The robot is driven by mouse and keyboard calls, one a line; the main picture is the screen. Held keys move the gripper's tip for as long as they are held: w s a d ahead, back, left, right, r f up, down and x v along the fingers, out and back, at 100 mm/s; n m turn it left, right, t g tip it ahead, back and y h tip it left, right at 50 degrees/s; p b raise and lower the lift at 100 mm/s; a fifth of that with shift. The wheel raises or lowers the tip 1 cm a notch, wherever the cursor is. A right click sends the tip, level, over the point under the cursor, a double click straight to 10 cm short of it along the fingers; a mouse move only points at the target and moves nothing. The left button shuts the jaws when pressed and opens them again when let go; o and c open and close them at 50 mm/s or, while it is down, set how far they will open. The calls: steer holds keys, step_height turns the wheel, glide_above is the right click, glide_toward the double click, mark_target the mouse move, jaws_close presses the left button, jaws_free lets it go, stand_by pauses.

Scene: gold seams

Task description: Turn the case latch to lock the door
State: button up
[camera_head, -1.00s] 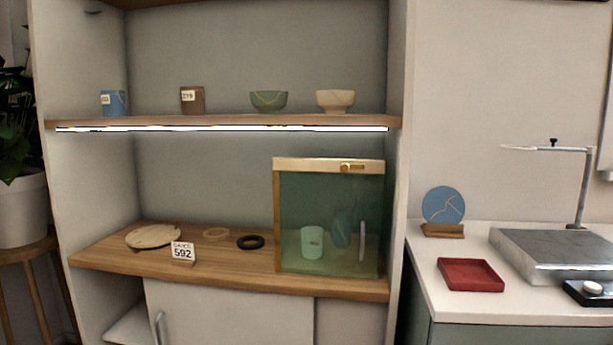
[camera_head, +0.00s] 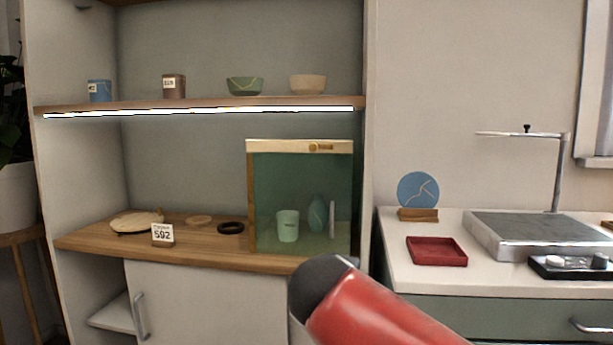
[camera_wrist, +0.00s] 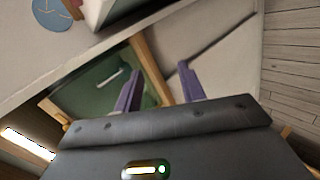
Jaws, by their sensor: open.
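The display case (camera_head: 262,200) stands at the right end of the cabinet's lower shelf, with greenish glass and a pale top rail. Its brass latch (camera_head: 320,148) sits on the top rail, right of the middle, and looks roughly horizontal. A pale green cup (camera_head: 288,226) and a teal vase (camera_head: 318,213) are inside. In the wrist view the case (camera_wrist: 88,93) appears tilted beyond my gripper (camera_wrist: 160,70). My gripper's two purple fingers are apart with nothing between them. They look clear of the latch. My gripper is outside the head view.
Left of the case are a price card (camera_head: 162,234), a dark ring (camera_head: 231,228) and a wooden plate (camera_head: 136,221). Bowls and cups line the upper shelf (camera_head: 210,104). The right counter holds a red tray (camera_head: 437,251), a blue disc (camera_head: 418,189) and a stand with a slab (camera_head: 540,236).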

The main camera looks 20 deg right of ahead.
steer(key=w+d+r+n+t+h+b, duration=0.2)
steer(key=w+d+r+n+b, duration=0.1)
steer(key=w+r+n, duration=0.15)
steer(key=n+t+h+b, duration=0.4)
steer(key=n+t+b, duration=0.3)
steer(key=n, duration=0.9)
glide_toward(313, 147)
steer(key=p, duration=0.1)
steer(key=shift+t, duration=0.4)
steer(key=x, duration=0.2)
steer(key=p+x, duration=0.1)
steer(key=x, duration=0.5)
steer(key=shift+w+d+f+p, duration=0.1)
steer(key=shift+d+f+p, duration=0.05)
steer(key=shift+f+p, duration=0.15)
jaws_close()
